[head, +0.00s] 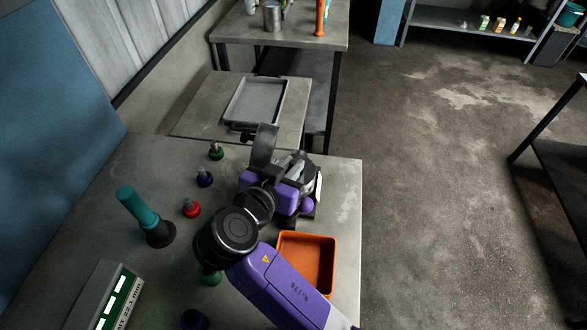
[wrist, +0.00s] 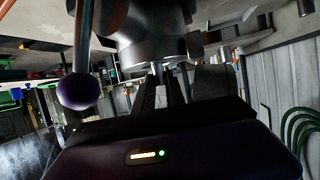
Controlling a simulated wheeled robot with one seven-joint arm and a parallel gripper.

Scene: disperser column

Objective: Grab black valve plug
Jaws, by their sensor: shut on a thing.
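My gripper (head: 293,166) is at the dark disperser machine (head: 263,146) on the near bench, its pale fingers partly hidden by my wrist. In the wrist view my gripper (wrist: 161,88) points up at the large dark round body of the machine (wrist: 150,42). The fingers are close together, shut on a small dark piece at the machine's lower edge, seemingly the black valve plug. The piece is mostly hidden between the fingertips, and I cannot tell whether it is still seated in the machine. A purple ball knob (wrist: 77,92) on a rod hangs left of the fingers.
Green (head: 216,152), blue (head: 205,178) and red (head: 191,208) plugs stand on the bench left of my arm. A teal-handled tool (head: 139,211) stands farther left. An orange tray (head: 307,262) lies right of my forearm. A grey tray (head: 238,112) sits on the bench beyond.

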